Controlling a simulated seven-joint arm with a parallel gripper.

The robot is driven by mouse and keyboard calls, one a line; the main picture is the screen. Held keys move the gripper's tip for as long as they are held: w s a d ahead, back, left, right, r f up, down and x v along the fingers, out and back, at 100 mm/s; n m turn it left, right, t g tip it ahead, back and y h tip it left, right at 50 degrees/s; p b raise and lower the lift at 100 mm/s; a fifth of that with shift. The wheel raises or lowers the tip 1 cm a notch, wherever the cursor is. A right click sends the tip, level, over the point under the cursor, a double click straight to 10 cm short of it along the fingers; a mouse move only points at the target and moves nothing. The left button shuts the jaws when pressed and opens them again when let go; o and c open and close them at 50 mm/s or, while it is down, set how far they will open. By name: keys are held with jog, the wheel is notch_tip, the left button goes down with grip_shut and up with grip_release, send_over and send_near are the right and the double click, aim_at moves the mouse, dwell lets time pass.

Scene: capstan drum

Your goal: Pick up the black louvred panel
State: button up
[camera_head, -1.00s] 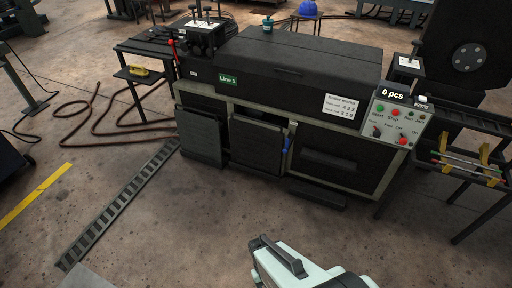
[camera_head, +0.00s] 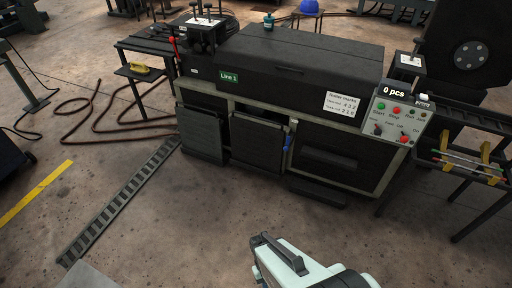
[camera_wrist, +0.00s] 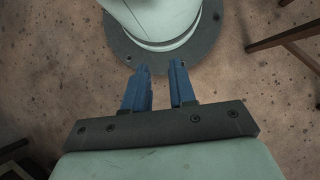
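Dark slatted-looking panels stand at the front of the black machine in the head view. One panel (camera_head: 258,146) is at the middle, beside a blue handle, and another panel (camera_head: 201,134) is to its left. The louvres are too small to make out, so I cannot tell which one is the louvred panel. My gripper (camera_wrist: 160,67) shows in the wrist view with its two blue fingers apart and nothing between them. It is well away from the panels, which are not in the wrist view.
The machine (camera_head: 290,65) has a control box (camera_head: 396,118) at its right end. A slotted metal strip (camera_head: 120,203) lies on the floor at left, with brown hoses (camera_head: 95,122) behind. A rack (camera_head: 465,165) stands at right. The floor before the machine is mostly clear.

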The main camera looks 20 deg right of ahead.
jog(key=w+d+r+m+t, duration=0.1)
jog(key=w+d+r+t, duration=0.1)
jog(key=w, duration=1)
jog(key=w+d+r+t, duration=0.2)
jog(key=w+d, duration=0.1)
jog(key=w, duration=0.8)
notch_tip(320, 180, up, 16)
jog(key=n+t+h, duration=0.4)
jog(key=n+t, duration=0.3)
jog(key=n, duration=0.3)
send_over(257, 118)
jog(key=s+a, duration=0.4)
jog(key=x, duration=1.2)
jog(key=shift+w+d+f, duration=0.15)
jog(key=shift+w+d, duration=0.05)
jog(key=shift+d, duration=0.05)
jog(key=shift+c, duration=0.4)
